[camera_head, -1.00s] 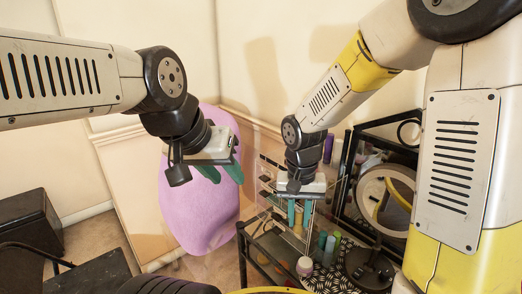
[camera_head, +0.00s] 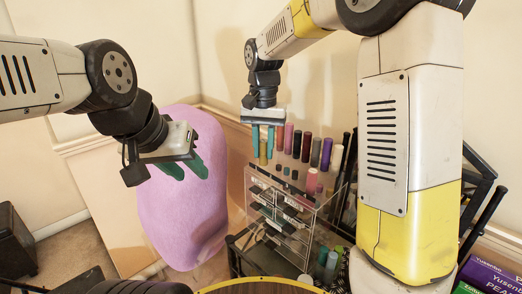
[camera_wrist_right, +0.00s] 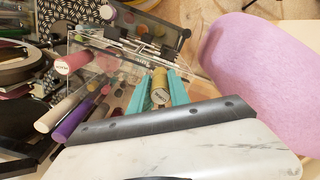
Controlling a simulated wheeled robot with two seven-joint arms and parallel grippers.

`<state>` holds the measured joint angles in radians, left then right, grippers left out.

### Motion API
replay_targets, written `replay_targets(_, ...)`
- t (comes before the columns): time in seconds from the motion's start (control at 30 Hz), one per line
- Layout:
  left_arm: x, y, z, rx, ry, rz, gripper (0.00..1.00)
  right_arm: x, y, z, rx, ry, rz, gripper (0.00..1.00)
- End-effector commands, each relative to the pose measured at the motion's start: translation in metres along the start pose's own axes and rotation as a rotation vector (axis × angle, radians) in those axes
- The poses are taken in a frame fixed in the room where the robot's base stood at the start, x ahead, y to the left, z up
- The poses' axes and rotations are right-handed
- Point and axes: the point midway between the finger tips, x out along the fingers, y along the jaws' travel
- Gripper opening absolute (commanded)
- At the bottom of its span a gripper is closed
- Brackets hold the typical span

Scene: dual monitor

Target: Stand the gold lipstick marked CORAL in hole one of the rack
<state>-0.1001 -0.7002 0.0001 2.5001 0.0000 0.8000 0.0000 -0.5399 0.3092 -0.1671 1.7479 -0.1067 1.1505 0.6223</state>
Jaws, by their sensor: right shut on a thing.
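My right gripper (camera_head: 263,148) is shut on a gold lipstick (camera_head: 263,152), above the left end of the clear rack (camera_head: 300,237). In the right wrist view the gold lipstick (camera_wrist_right: 159,85) is between the teal fingers (camera_wrist_right: 160,92), its round end with a small label toward the camera. I cannot read the label. Whether its lower end is in a hole or above one is hidden. My left gripper (camera_head: 188,171) is open and empty, in front of the pink chair back.
Several lipsticks, one of them purple (camera_head: 326,153), stand in a row at the rack's top, right of my right gripper. A pink rounded chair back (camera_head: 180,225) stands to the left. Bottles (camera_head: 327,262) are at the front right, a box (camera_head: 488,275) beyond.

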Motion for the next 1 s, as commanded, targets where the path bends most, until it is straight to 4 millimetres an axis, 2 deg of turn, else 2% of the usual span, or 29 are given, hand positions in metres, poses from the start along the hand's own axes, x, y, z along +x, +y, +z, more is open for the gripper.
replay_targets(0.03, 0.000, 0.000, 0.000, 0.000, 0.000, 0.000, 0.36, 0.002, -0.004, -0.012, 0.002, 0.000, 0.001, 0.00)
replay_targets(0.13, 0.000, 0.000, 0.000, 0.000, 0.000, 0.000, 0.36, 0.003, -0.008, -0.027, 0.002, 0.001, 0.001, 0.00)
replay_targets(0.4, 0.000, 0.000, 0.000, 0.000, 0.000, 0.000, 0.36, 0.005, -0.015, -0.047, 0.001, 0.001, 0.000, 0.00)
replay_targets(0.63, 0.000, 0.000, 0.000, 0.000, 0.000, 0.000, 0.36, 0.038, -0.015, -0.044, 0.000, -0.001, 0.001, 0.00)
replay_targets(1.0, 0.000, 0.000, 0.000, 0.000, 0.000, 0.000, 0.36, 0.043, -0.015, -0.045, 0.000, 0.000, 0.000, 0.00)
